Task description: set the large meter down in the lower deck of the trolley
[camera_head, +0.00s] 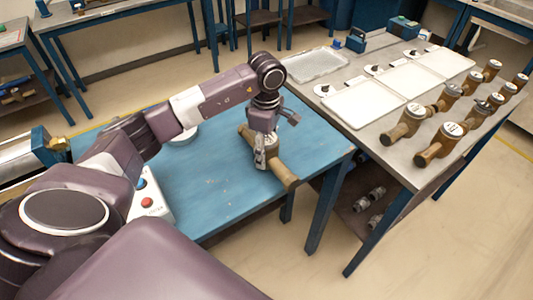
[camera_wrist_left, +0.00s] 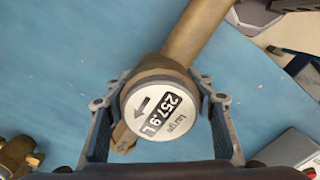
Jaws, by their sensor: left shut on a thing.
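The large meter is a brass pipe body with a round white dial reading "large" and 257.9 L, clear in the wrist view (camera_wrist_left: 160,108). In the head view, its brass pipe (camera_head: 284,173) slants toward the front edge of the blue table (camera_head: 215,195). My left gripper (camera_head: 262,158) points down from above, its fingers shut on either side of the meter's dial body. I cannot tell whether the meter touches the tabletop. My right gripper is not in view.
The steel-topped table (camera_head: 375,147) at right carries several brass meters (camera_head: 440,146), white panels (camera_head: 368,104) and a clear tray (camera_head: 318,64). Grey fittings (camera_head: 368,198) lie on its lower shelf. A control box (camera_head: 150,203) with a red button stands at left. Floor is free at front right.

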